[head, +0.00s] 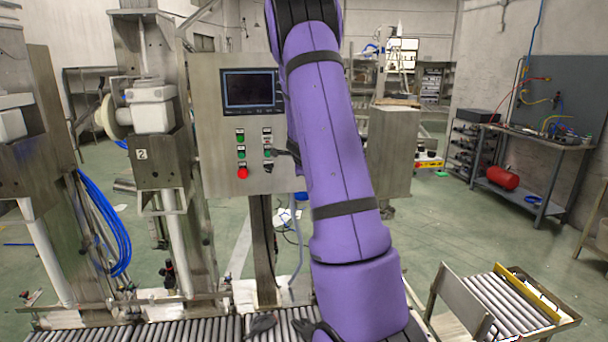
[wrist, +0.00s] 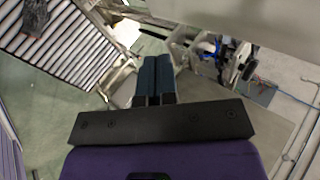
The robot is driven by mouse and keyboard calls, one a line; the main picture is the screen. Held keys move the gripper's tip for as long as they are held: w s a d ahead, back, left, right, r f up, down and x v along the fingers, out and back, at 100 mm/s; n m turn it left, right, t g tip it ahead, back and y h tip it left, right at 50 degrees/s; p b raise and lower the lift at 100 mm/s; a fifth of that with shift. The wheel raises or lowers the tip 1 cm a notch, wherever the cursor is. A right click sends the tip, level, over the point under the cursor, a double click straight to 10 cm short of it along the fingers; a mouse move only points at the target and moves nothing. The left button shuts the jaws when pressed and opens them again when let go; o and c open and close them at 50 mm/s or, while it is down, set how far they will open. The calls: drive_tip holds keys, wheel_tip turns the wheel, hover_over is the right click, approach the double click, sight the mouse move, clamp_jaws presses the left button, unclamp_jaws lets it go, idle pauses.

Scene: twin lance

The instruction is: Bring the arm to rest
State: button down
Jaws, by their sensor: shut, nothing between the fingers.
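My purple arm (head: 330,150) runs down the middle of the head view, from the top edge to the bottom edge, in front of the control panel and rollers. My gripper (wrist: 155,64) shows in the wrist view. Its two dark blue-grey fingers lie side by side, shut, with nothing between them. The fingertips appear apart from the things around them. In the head view I cannot make out the gripper.
A roller conveyor (head: 180,331) crosses the front; a dark object (head: 262,324) lies on it. A steel control panel (head: 222,150) with a screen stands behind my arm. A roller cart (head: 500,305) is at lower right, a workbench (head: 545,143) farther back. Green floor is open between them.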

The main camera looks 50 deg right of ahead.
drive_tip(key=shift+s+d+v, duration=0.1)
drive_tip(key=shift+s+v, duration=0.05)
drive_tip(key=shift+v, duration=0.75)
drive_tip(key=shift+s+d+v, duration=0.1)
drive_tip(key=shift+v, duration=0.85)
drive_tip(key=s+a+r+m+t, duration=0.1)
drive_tip(key=s+a+r+m, duration=0.2)
drive_tip(key=a+r+m, duration=0.65)
drive_tip(key=s+a+r+m, duration=0.3)
drive_tip(key=a+r+m, duration=0.3)
drive_tip(key=a+m, duration=0.6)
drive_tip(key=s+a+f+m+y, duration=0.1)
drive_tip(key=s+a+m+y, duration=0.3)
drive_tip(key=s+a+m, duration=0.5)
drive_tip(key=s+a+f+m+g+y, duration=0.1)
drive_tip(key=s+a+m+y, duration=0.2)
drive_tip(key=s+a+m, duration=0.7)
drive_tip(key=a+m, duration=0.2)
drive_tip(key=a, duration=0.4)
drive_tip(key=shift+s+f+y, duration=0.15)
drive_tip(key=shift+s+y, duration=0.05)
drive_tip(key=shift+y, duration=0.2)
